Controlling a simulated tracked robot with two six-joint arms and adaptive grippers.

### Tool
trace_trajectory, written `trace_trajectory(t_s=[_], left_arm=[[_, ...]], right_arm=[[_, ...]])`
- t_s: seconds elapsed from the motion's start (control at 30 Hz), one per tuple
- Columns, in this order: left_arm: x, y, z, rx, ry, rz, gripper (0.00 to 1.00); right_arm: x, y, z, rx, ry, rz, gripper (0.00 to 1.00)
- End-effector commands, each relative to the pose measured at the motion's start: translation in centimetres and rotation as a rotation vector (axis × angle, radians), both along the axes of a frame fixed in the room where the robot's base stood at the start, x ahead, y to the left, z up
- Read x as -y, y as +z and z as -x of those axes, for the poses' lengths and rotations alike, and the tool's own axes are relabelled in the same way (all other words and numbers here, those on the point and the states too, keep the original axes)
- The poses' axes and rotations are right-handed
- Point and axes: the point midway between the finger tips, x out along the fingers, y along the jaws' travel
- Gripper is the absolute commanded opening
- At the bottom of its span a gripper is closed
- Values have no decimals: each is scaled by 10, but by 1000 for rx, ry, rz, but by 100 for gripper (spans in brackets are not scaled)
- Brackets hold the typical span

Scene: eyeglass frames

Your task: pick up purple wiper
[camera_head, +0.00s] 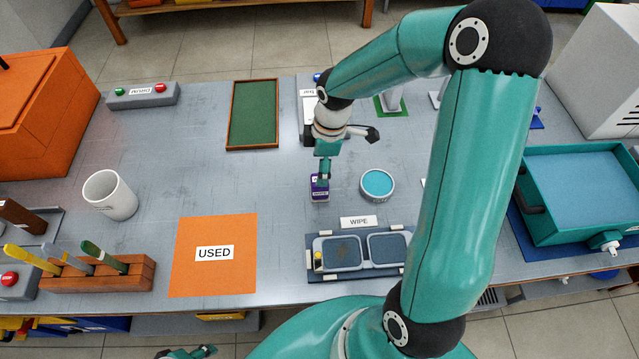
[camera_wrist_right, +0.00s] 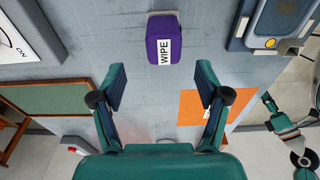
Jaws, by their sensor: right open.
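The purple wiper (camera_head: 319,188), a small block with a white WIPE label, sits on the grey table left of a round teal-topped dish. In the right wrist view the wiper (camera_wrist_right: 155,48) lies just beyond the fingertips, roughly centred between them. My right gripper (camera_head: 323,172) is over the wiper in the head view, partly covering it. In its wrist view the gripper (camera_wrist_right: 162,85) is open with nothing between its fingers. Part of my left gripper (camera_head: 190,352) shows at the bottom edge of the head view; its opening is unclear.
The round dish (camera_head: 377,184) stands close right of the wiper. A WIPE-labelled fixture (camera_head: 328,237) with two dark-framed panes is in front. An orange USED mat (camera_head: 190,265) lies front left, a green tray (camera_head: 253,112) behind, and a white mug (camera_head: 110,195) far left. Bare table lies between.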

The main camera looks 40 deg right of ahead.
Motion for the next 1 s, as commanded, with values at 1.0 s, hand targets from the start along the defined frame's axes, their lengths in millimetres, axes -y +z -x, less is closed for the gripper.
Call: trace_trajectory(t_s=[1.0], left_arm=[[0, 5, 0, 1, 0, 0, 40]], right_arm=[[-9, -82, -4, 0, 5, 0, 73]])
